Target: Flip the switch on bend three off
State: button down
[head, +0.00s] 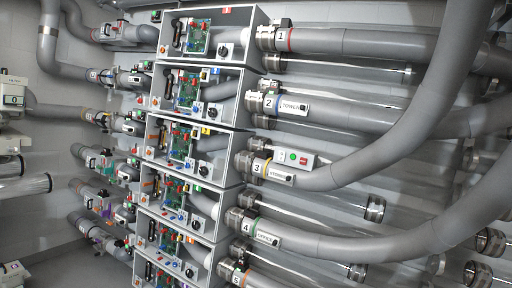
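Bend three is the grey pipe (345,172) with the label "3" (257,168) on its collar, at the middle of the head view. It leaves the third cabinet from the top and curves up to the right. A small grey box (298,157) with a green and a red part sits just above this pipe, near its label; I cannot tell its switch position. Another label plate (281,175) lies along the pipe, too small to read surely. My gripper is not in view.
A stack of open-sided cabinets (190,140) with circuit boards runs down the middle. Other bends, labelled 1 (281,36), 2 (270,103), 4 (246,228) and 5 (236,279), crowd above and below. Clear tubes (345,205) fill the right. A patch of floor (70,265) shows at bottom left.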

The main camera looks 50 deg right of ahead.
aim_at(281, 158)
jog(key=z, duration=0.75)
jog(key=i, duration=1.5)
jog(key=z, duration=0.6)
jog(key=i, duration=1.05)
jog(key=z, duration=0.1)
